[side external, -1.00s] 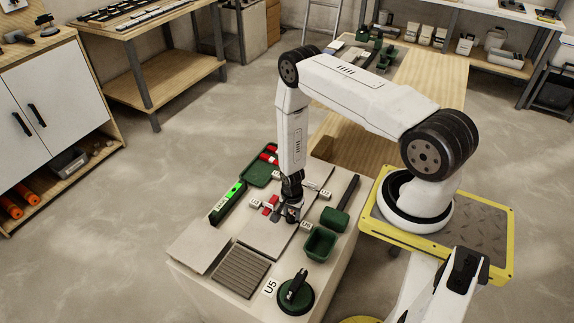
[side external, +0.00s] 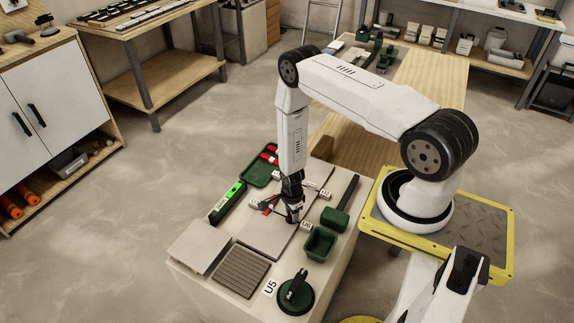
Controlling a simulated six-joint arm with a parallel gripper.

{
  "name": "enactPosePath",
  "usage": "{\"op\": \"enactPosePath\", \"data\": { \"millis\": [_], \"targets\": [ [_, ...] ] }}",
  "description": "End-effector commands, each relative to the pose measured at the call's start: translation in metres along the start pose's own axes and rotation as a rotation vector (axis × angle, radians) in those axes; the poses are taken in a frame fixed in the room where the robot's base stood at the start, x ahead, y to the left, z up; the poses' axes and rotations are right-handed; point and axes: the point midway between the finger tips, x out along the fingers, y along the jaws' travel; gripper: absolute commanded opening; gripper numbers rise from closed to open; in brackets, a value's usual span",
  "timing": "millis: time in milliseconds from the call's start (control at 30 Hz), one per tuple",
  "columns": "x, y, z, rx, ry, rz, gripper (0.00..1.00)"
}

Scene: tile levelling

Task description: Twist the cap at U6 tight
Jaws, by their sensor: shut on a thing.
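My gripper (side external: 294,215) is low over the joint between the pale tiles (side external: 268,238) on the workbench. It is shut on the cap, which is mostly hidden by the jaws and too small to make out. A small white label stands just right of the jaws (side external: 307,225); its text is too small to read for certain. A red piece (side external: 266,211) shows just left of the gripper, partly covered by dark parts of it.
A green level (side external: 228,203) lies left of the tiles, and a green tray (side external: 262,168) with red pieces is behind. A ribbed grey tile (side external: 241,270) lies in front.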

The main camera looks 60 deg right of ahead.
Motion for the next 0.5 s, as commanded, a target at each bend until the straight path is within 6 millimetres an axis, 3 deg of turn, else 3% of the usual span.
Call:
{"op": "enactPosePath", "data": {
  "millis": [300, 333, 400, 500],
  "targets": [
    [-0.0007, -0.0011, -0.0002, 0.001, 0.0, -0.002, 0.0],
    [-0.0007, -0.0011, -0.0002, 0.001, 0.0, -0.002, 0.55],
    [-0.0006, -0.001, -0.0002, 0.001, 0.0, -0.002, 0.77],
    [-0.0004, -0.0007, -0.0001, 0.0, 0.0, -0.001, 0.81]
  ]
}}
